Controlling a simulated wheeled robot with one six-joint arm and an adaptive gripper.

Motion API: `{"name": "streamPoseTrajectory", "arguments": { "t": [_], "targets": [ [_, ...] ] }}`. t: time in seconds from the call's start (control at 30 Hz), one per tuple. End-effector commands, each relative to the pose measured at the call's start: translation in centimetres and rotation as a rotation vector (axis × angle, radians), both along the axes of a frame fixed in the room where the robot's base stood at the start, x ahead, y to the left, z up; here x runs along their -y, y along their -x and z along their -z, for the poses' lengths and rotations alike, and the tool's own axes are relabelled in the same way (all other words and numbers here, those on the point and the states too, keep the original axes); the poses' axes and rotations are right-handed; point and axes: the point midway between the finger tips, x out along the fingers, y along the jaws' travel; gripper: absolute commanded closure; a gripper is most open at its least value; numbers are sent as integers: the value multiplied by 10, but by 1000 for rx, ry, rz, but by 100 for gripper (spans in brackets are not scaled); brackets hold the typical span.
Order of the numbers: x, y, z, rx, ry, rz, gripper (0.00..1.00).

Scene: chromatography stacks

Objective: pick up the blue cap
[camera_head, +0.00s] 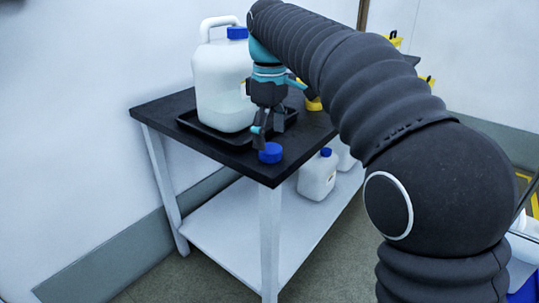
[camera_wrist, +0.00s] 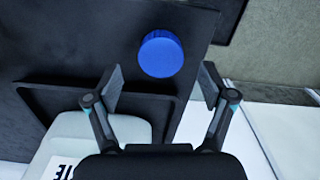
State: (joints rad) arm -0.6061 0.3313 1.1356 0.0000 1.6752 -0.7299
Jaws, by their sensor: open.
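The blue cap (camera_head: 270,153) lies on the black tabletop (camera_head: 239,158) near its front corner in the head view. In the wrist view the blue cap (camera_wrist: 160,54) shows as a round, ribbed-edged disc ahead of the fingertips, roughly centred between them. My gripper (camera_head: 268,128) is above and close to the cap in the head view. In the wrist view my gripper (camera_wrist: 162,88) has its fingers spread wide, with nothing between them. I cannot tell the exact height of the fingertips over the cap.
A large white jug (camera_head: 222,85) with its own blue lid stands in a black tray (camera_head: 190,120) beside my gripper. Smaller white bottles (camera_head: 318,176) stand on the white lower shelf (camera_head: 228,222). Yellow items are partly hidden behind my arm. The table edge is close to the cap.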

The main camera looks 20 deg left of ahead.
Motion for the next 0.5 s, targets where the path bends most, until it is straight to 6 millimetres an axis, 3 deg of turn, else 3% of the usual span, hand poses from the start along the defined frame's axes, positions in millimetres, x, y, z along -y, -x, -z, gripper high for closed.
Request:
{"name": "streamPoseTrajectory", "arguments": {
  "t": [0.2, 0.47, 0.5],
  "targets": [
    [0, 1, 25, 0, 0, 1, 18],
    [0, 1, 27, 0, 0, 1, 18],
    [0, 1, 27, 0, 0, 1, 23]
  ]
}}
